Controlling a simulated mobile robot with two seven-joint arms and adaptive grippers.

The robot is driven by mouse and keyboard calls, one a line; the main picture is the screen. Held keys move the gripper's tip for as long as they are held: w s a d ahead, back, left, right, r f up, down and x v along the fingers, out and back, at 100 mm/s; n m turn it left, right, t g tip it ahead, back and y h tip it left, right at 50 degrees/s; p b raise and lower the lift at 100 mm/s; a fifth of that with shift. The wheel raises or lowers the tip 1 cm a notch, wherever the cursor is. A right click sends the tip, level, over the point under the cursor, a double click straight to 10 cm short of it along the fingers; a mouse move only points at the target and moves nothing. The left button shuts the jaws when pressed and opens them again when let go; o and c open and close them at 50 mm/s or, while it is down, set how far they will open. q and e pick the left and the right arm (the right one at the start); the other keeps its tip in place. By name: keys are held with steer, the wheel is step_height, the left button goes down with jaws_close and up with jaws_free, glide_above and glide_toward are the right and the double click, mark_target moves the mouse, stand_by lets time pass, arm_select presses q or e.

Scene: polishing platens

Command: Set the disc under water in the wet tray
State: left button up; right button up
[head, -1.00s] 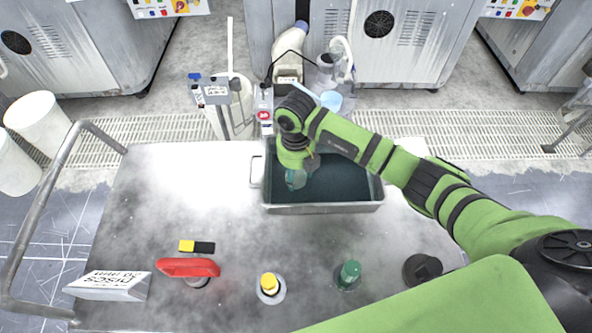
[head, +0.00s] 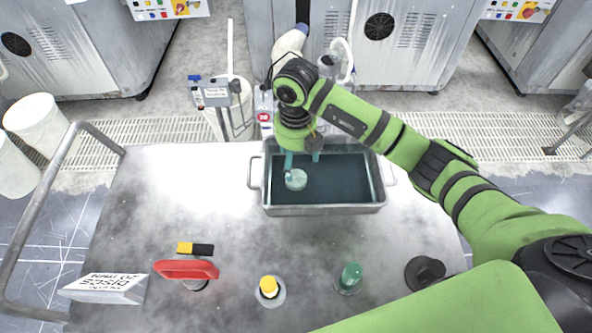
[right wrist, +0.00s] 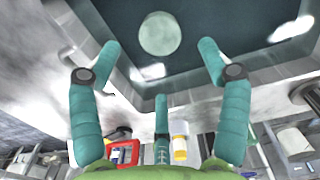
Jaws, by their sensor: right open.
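The disc (head: 296,180) is pale green and round, and lies inside the wet tray (head: 325,210), in its dark water, toward the left side. The tray is a grey metal basin with side handles. In the right wrist view the whole disc (right wrist: 160,34) shows against the dark water, apart from the fingers; its depth is hard to tell. My right gripper (head: 302,160) is over the tray, with teal fingers spread and empty. In the right wrist view the open gripper (right wrist: 160,52) has its fingertips on either side of the disc in the picture. My left gripper is not in view.
Along the bench front stand a discs sign (head: 105,287), a red-handled item (head: 186,270), a yellow-topped piece (head: 269,287), a green-topped piece (head: 350,276) and a dark knob (head: 425,271). A metal rail (head: 45,220) edges the left. The bench's left middle is clear.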

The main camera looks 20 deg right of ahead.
steer(key=shift+r+b, duration=0.35)
steer(key=shift+r, duration=2.35)
